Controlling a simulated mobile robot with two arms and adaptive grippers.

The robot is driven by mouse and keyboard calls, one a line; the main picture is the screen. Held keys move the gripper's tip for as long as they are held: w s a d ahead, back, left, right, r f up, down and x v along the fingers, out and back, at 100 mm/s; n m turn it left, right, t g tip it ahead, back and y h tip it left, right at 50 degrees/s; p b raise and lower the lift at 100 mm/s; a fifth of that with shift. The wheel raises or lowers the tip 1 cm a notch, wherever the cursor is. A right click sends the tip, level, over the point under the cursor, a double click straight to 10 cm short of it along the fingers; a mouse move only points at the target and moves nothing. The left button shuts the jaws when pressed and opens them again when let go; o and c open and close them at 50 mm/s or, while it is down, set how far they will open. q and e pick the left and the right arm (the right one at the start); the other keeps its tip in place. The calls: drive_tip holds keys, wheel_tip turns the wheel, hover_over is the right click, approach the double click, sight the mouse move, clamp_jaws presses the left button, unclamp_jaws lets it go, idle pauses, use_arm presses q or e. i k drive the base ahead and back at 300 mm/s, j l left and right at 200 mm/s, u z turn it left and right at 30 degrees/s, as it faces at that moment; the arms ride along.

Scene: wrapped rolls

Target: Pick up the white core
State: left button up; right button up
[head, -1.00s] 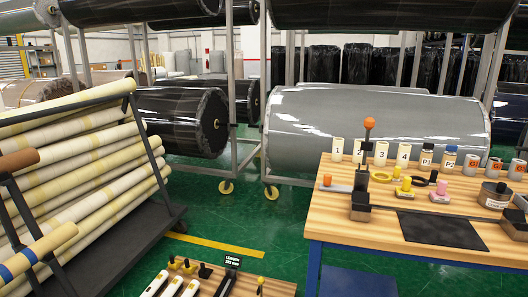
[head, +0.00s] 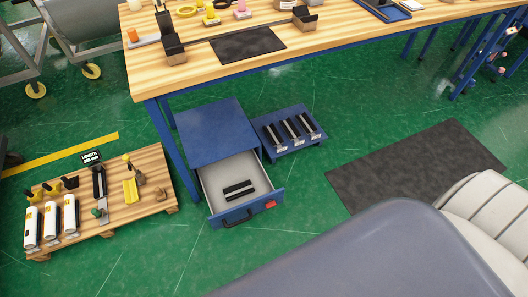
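I cannot make out a thing that is clearly the white core. A small white cylinder (head: 135,5) stands at the workbench's far left edge. Neither of my grippers is in view.
The wooden workbench (head: 330,38) spans the top. Below it are a blue cabinet with an open drawer (head: 240,182) holding black pieces, and a blue rack (head: 288,130). A dark mat (head: 410,165) lies right. Green floor is free between. Large grey and pale shapes cover the lower right.

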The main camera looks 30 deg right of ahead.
sight(69, 206)
drive_tip(key=z, duration=0.6)
drive_tip(key=u, duration=1.75)
drive_tip(key=i, duration=0.45)
